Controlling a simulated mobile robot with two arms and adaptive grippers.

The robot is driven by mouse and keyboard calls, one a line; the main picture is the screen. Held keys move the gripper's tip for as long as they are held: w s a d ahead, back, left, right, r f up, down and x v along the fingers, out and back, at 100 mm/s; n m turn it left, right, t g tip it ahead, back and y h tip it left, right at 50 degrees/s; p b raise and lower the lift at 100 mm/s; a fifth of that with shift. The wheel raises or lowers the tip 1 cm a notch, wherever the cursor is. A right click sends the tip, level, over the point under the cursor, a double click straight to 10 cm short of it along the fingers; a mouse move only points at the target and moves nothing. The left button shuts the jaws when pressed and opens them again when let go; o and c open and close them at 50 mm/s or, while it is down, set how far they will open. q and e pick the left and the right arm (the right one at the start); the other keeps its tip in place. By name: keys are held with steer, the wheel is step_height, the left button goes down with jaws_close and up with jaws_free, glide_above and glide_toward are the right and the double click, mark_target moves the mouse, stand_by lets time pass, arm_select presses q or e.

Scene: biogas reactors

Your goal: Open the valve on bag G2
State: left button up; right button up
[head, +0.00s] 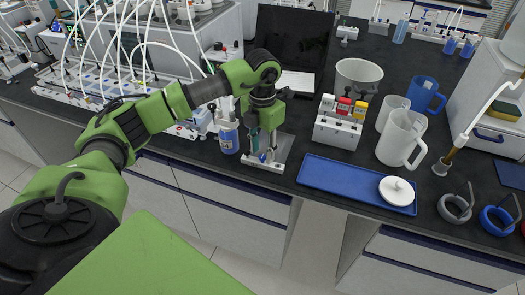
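My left arm reaches in from the left, and its green gripper (265,157) points down at the front of the bench, over a small white stand (278,165). The fingers are small and partly merge with the stand, so I cannot tell whether they are open or hold anything. I cannot make out a label G2, and I cannot tell which thing is bag G2 or its valve. A white block (338,131) with white, red and yellow labelled tops stands right of the gripper. My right gripper is not in view.
A blue-labelled bottle (228,137) stands just left of the gripper. A long rack (85,92) with white tubes runs along the left. A blue tray (335,180) with a white lid (397,190), a jug (402,138) and a blue mug (424,93) are to the right.

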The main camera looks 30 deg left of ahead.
mark_target(263, 156)
arm_select(q)
step_height(263, 156, up, 11)
stand_by(0.3)
stand_by(0.4)
